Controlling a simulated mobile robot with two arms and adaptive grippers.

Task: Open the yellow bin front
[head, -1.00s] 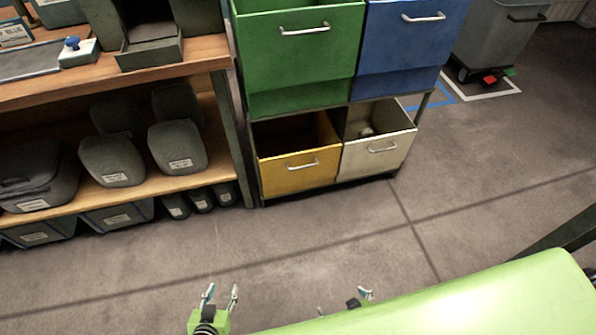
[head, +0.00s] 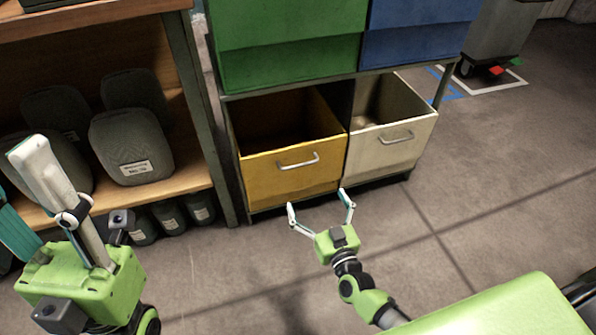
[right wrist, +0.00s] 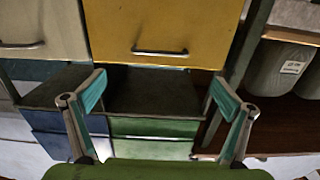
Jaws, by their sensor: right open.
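The yellow bin (head: 290,170) is in the lower row of a metal rack, with a pale metal handle (head: 298,161) on its front. Its dark inside shows above the front's top edge. My right gripper (head: 320,205) is open and empty, in front of the yellow bin and below the handle, apart from it in the picture. In the right wrist view the yellow front (right wrist: 160,25) and its dark-looking handle (right wrist: 160,52) lie beyond the spread fingers. My left gripper (head: 70,215) is large at the left; its finger opening is not clear.
A beige bin (head: 395,145) stands right of the yellow one. A green bin (head: 290,60) and a blue bin (head: 420,40) are above. A wooden shelf (head: 175,190) with grey containers stands at left, close to my left gripper. The floor (head: 490,200) at right is clear.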

